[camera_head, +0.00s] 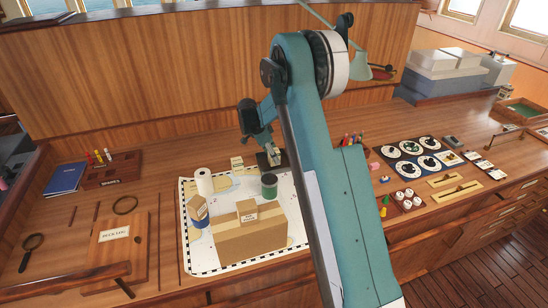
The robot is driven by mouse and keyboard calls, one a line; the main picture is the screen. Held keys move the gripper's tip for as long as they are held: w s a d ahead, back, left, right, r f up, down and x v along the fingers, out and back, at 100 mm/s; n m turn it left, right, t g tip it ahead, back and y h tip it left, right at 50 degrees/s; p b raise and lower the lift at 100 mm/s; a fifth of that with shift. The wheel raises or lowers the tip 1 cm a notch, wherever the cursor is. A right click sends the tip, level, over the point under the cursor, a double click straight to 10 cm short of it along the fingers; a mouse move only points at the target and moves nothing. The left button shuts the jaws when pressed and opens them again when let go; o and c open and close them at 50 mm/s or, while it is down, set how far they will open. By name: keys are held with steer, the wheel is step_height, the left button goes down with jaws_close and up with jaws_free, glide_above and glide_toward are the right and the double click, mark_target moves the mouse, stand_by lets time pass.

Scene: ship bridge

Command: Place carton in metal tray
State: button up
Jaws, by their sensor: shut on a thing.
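My gripper (273,150) points down over the back edge of the white chart, partly hidden by my arm. It is shut on a small pale thing, too small and covered to identify surely as the carton. A dark grey thing (263,162) directly below may be the metal tray; its shape is mostly hidden. Other cartons show: a small cream one (237,163) just left of the gripper, a brown one (197,205) on a blue can, and a small labelled one (247,209) on top of a large cardboard box (250,241).
A white roll (204,182) and a green can (269,186) stand on the chart (191,257). A wooden case (119,248), magnifiers and a blue book (65,179) lie left. Round plates (411,147) and small white pots (405,197) lie right. A wooden panel rises behind.

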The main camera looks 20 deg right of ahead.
steer(key=shift+f, duration=0.35)
steer(key=o, duration=0.9)
steer(key=shift+r, duration=0.25)
steer(key=v, duration=1.2)
